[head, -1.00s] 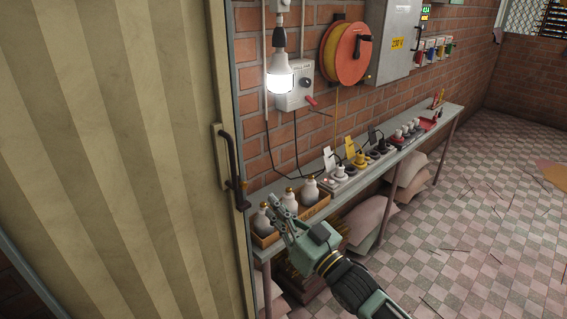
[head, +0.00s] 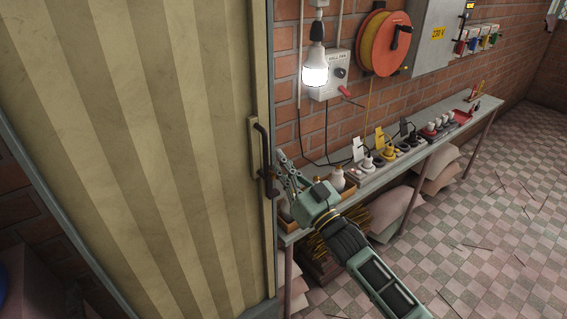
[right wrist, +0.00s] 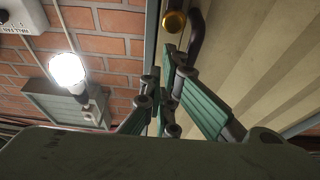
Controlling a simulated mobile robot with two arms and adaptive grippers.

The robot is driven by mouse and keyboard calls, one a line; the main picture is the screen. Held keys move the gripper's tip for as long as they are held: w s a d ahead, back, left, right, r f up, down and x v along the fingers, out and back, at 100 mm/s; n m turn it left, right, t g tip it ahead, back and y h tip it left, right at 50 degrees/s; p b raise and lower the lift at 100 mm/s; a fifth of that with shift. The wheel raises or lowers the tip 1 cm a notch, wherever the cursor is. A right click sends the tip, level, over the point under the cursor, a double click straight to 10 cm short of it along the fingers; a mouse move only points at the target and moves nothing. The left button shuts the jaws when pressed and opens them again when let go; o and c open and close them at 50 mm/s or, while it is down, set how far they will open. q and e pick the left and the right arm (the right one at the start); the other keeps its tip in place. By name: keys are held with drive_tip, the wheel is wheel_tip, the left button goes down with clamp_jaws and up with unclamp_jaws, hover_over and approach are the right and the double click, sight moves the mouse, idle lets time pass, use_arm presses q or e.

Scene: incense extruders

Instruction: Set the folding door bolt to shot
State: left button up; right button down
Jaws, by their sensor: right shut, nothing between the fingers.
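The beige folding door (head: 150,150) fills the left of the head view. On its right edge is a pale plate with a dark curved pull handle (head: 263,145). Small dark bolt hardware (head: 271,178) sits at the handle's lower end; whether it is shot or drawn is too small to tell. My right gripper (head: 281,160) is shut and empty, its tips just right of the handle. In the right wrist view, the shut fingertips (right wrist: 173,52) point at a round brass knob (right wrist: 174,22) beside the dark handle (right wrist: 196,38); contact cannot be told. My left gripper is out of view.
A narrow bench (head: 400,160) with bulbs, sockets and plugs runs along the brick wall right of the door. A lit bulb (head: 315,70) hangs above it. Sacks (head: 388,208) lie beneath. The tiled floor at right is mostly open.

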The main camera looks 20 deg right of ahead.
sight(276, 178)
drive_tip(key=shift+f, duration=0.55)
wheel_tip(276, 178, down, 6)
drive_tip(key=b, duration=0.5)
drive_tip(key=shift+s+f, duration=0.15)
drive_tip(key=shift+f, duration=0.05)
